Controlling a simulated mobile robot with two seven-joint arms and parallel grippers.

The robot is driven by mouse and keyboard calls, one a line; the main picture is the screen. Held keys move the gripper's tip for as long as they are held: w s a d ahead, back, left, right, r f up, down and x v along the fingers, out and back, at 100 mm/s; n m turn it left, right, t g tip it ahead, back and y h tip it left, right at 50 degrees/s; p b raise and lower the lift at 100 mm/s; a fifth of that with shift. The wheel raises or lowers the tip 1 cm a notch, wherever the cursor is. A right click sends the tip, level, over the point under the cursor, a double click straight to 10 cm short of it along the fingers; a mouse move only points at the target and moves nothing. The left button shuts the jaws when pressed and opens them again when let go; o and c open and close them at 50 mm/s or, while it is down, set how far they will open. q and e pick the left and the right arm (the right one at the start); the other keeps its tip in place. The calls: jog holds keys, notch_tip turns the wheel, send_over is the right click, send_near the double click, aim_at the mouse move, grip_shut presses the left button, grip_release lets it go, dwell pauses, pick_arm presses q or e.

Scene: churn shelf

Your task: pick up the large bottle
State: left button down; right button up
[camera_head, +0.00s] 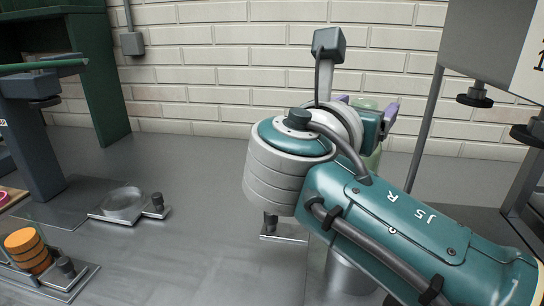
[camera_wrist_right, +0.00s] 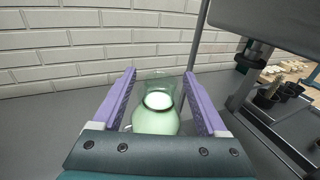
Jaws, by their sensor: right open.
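The large bottle is pale green, see-through glass with a wide neck. In the right wrist view the bottle (camera_wrist_right: 157,120) stands upright between the two purple fingers of my right gripper (camera_wrist_right: 159,76), with a visible gap on either side. In the head view only parts of the bottle (camera_head: 373,161) show behind my right gripper (camera_head: 367,105) and wrist, which hide most of it. The right gripper is open and reaches toward the back wall around the bottle, apart from it. My left gripper is in neither view.
A grey stand (camera_head: 33,140) is at the left. A round clear dish (camera_head: 123,203) sits in a metal holder, and an orange ribbed piece (camera_head: 27,250) in another. A metal-legged frame (camera_head: 426,125) rises on the right, near the bottle. The grey surface (camera_head: 190,240) is clear at centre left.

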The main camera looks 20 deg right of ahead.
grip_shut()
dwell(0.5)
dwell(0.8)
jog(key=shift+r, duration=0.1)
